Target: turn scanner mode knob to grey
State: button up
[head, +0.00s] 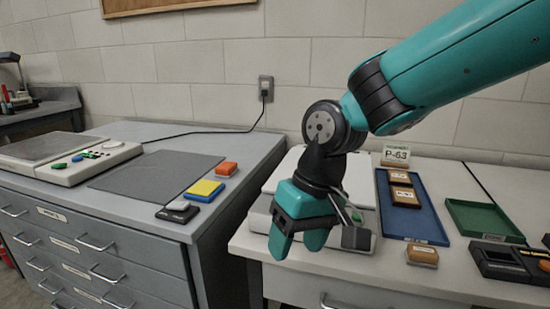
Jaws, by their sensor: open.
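My gripper (297,244) hangs with its teal fingers pointing down and apart, with nothing seen between them. It is in front of a pale flat device (259,213) on the right-hand bench, which may be the scanner. My arm and gripper hide much of that device, and I cannot make out a mode knob on it. Another pale device with a grey top plate (38,148) stands on the left cabinet. Its panel has a green round control (58,167) and other small controls. I cannot tell which device is the scanner or where any knob points.
A blue tray (418,222) with brown blocks, a green tray (484,218) and a dark device (505,262) are on the right. A gap separates cabinet and bench.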

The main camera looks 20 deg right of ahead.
jog(key=w+d+r+m+h+p, duration=0.2)
jog(key=w+r+m+p, duration=0.4)
jog(key=w+p, duration=0.5)
jog(key=w+d+r+m+h+p, duration=0.15)
jog(key=w+r+m+p, duration=0.25)
jog(key=w+r+p, duration=0.65)
jog(key=shift+y, duration=0.25)
jog(key=f+p, duration=0.2)
jog(key=f, duration=0.5)
jog(key=s+f+p, duration=0.1)
jog(key=f+p, duration=0.1)
jog(key=f, duration=0.4)
jog(key=s+f+p, duration=0.1)
jog(key=f+p, duration=0.1)
jog(key=f, duration=0.5)
jog(key=shift+d+f, duration=0.2)
jog(key=shift+f, duration=0.1)
jog(key=c, duration=0.9)
